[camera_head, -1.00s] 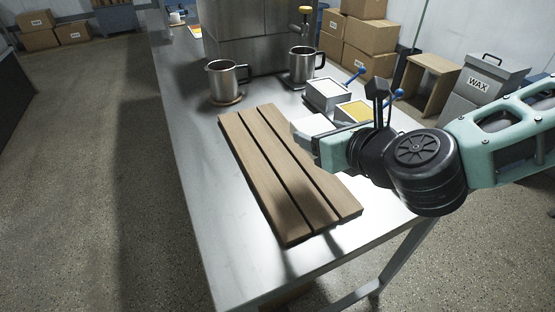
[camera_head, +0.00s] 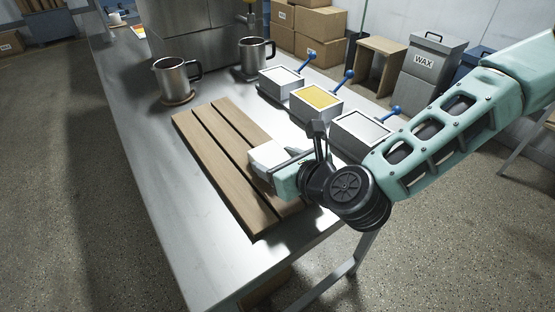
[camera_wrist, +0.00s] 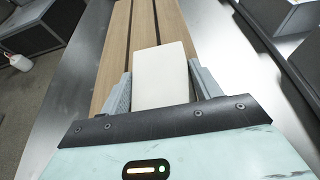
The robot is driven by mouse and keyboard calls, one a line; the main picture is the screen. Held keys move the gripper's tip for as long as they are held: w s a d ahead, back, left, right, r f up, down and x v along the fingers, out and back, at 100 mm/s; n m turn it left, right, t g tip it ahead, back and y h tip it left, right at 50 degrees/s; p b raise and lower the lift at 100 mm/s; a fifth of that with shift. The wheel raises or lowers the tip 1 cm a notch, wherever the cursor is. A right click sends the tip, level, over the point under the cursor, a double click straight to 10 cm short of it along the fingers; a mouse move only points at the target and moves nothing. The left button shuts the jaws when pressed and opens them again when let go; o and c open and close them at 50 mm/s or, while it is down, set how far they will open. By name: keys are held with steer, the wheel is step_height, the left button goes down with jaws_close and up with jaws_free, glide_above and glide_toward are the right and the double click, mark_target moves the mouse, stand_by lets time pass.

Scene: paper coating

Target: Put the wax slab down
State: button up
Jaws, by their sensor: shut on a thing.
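The white wax slab (camera_head: 270,153) is between the fingers of my gripper (camera_head: 272,168), over the right side of the slatted wooden board (camera_head: 207,146). In the wrist view the slab (camera_wrist: 161,76) stands out between both fingers of my gripper (camera_wrist: 158,92), which is shut on it. The wooden board (camera_wrist: 117,45) lies beyond and below it. I cannot tell whether the slab touches the board.
Several metal boxes with blue handles, one holding yellow material (camera_head: 317,98), stand right of the board. Two steel mugs (camera_head: 172,77) (camera_head: 254,55) stand behind it. The steel table (camera_head: 180,225) is bare left of the board.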

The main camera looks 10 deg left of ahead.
steer(key=shift+f, duration=0.1)
steer(key=o, duration=1.2)
steer(key=shift+r, duration=0.25)
steer(key=p+v, duration=0.2)
steer(key=v, duration=0.2)
steer(key=p+v, duration=0.2)
steer(key=v, duration=0.3)
steer(key=shift+s+d+r, duration=0.1)
steer(key=shift+r, duration=0.2)
steer(key=p, duration=0.2)
steer(key=shift+r+p, duration=0.15)
steer(key=shift+p, duration=0.15)
steer(key=shift+d+r+p, duration=0.1)
steer(key=shift+d+p, duration=0.15)
steer(key=shift+p, duration=0.9)
